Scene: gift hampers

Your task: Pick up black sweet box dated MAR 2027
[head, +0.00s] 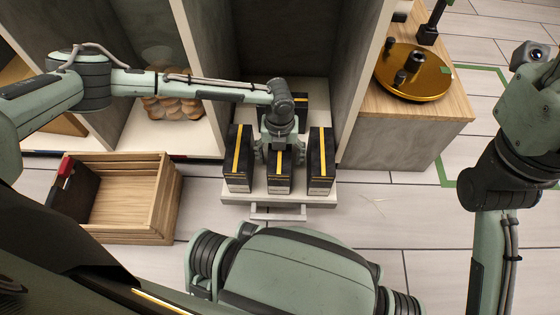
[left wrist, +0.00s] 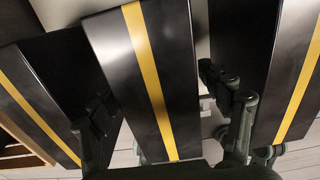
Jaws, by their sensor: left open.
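Several black sweet boxes with a yellow stripe stand upright on a pull-out white shelf (head: 232,198). In front are a left box (head: 238,160), a middle box (head: 279,178) and a right box (head: 320,160); another box (head: 301,99) shows partly behind my arm. Pale labels on their front faces are too small to read a date. My left gripper (head: 280,152) is open over the middle box, one finger on each side. In the left wrist view the middle box (left wrist: 150,70) lies between the fingers, with the left box (left wrist: 22,95) and right box (left wrist: 292,85) beside it. My right gripper is out of view.
An open wooden crate (head: 130,205) stands on the floor at left, with a dark red-tipped item at its side. Grey cabinet walls flank the shelf. A wooden stand (head: 400,125) with a gold round tray (head: 412,85) is at right. Floor right of the shelf is clear.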

